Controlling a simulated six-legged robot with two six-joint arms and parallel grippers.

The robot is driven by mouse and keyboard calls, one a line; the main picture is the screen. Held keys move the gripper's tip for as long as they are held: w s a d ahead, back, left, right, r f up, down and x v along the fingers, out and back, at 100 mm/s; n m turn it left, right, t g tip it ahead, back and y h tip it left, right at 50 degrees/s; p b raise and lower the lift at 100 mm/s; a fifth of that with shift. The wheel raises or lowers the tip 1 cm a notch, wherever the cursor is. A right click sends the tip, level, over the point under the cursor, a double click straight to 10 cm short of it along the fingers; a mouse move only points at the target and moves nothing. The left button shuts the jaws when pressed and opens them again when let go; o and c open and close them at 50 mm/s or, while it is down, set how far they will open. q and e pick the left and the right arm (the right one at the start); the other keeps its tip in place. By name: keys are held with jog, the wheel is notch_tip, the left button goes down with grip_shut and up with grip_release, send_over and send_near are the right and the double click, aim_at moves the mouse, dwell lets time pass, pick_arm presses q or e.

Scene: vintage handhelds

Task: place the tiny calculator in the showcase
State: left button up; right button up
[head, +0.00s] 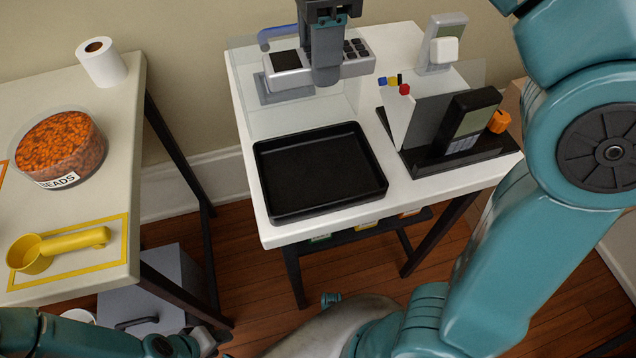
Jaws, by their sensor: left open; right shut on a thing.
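The tiny calculator (288,61), light grey with a dark screen and dark keys, is at the back of the white table. My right gripper (326,72) is shut on it from above and covers its middle. The calculator appears within or just above the clear-walled showcase (300,118), over a grey stand (270,92). I cannot tell whether it touches the stand. My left gripper (205,341) is open and empty at the bottom left, low beside the left table and far from the showcase. It is only partly visible.
An empty black tray (320,172) lies in front of the showcase. To the right are a dark handheld (467,120) on a black base, clear panels, an orange knob (499,121) and a pale handheld (440,45). The left table holds a bead tub (60,147), yellow scoop (60,246) and paper roll (103,66).

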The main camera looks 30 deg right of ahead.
jog(key=b, duration=0.9)
send_over(317, 174)
notch_tip(317, 174, down, 15)
notch_tip(317, 174, down, 5)
jog(key=b, duration=0.2)
jog(key=shift+b, duration=0.4)
jog(key=shift+f, duration=0.15)
jog(key=o, duration=1.1)
